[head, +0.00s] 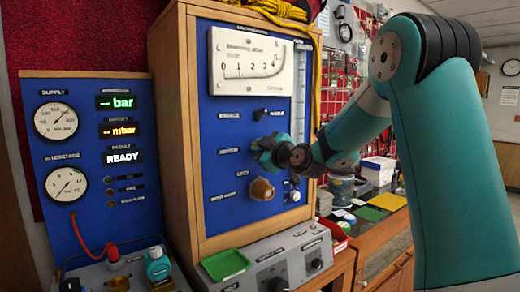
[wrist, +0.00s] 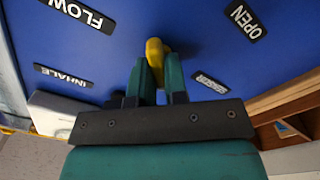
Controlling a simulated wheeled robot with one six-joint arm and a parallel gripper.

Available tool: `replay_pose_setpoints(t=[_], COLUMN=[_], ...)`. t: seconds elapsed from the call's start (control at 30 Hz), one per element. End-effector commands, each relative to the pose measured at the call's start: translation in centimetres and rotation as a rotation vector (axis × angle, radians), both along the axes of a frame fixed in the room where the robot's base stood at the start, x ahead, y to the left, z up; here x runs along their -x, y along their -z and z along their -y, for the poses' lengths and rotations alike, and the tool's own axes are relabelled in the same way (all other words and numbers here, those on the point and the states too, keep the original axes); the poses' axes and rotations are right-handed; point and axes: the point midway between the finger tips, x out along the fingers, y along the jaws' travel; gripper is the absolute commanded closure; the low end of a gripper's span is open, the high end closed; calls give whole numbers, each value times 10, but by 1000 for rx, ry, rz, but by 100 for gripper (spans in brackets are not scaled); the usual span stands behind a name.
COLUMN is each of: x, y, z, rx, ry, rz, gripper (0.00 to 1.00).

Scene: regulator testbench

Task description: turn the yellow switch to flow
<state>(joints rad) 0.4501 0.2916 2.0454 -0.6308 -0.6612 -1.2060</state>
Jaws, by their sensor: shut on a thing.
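The yellow switch (wrist: 154,52) is on the blue panel in the wrist view, between the two teal fingers of my gripper (wrist: 159,78). The fingers are shut on it. Its rounded top shows above the fingertips and the rest is partly hidden by them. A FLOW label (wrist: 82,12) is at the upper left of the switch, and an INHALE label (wrist: 63,76) is lower left. In the head view my gripper (head: 262,152) is against the blue panel of the wooden cabinet, and it hides the switch.
An OPEN label (wrist: 245,20) is at the upper right in the wrist view. In the head view a brown knob (head: 262,189) sits just below my gripper, and a dial gauge (head: 248,62) is above it. A green tray (head: 226,264) lies on the grey unit below.

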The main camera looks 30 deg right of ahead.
Motion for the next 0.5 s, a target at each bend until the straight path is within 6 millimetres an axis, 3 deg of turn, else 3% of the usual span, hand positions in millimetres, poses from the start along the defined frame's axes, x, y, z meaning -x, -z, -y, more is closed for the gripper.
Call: replay_pose_setpoints(t=[0.27,0.5], x=[0,0], y=[2,3], z=[0,1], rx=[-57,-215], ry=[1,1], rz=[-3,-7], gripper=[100,100])
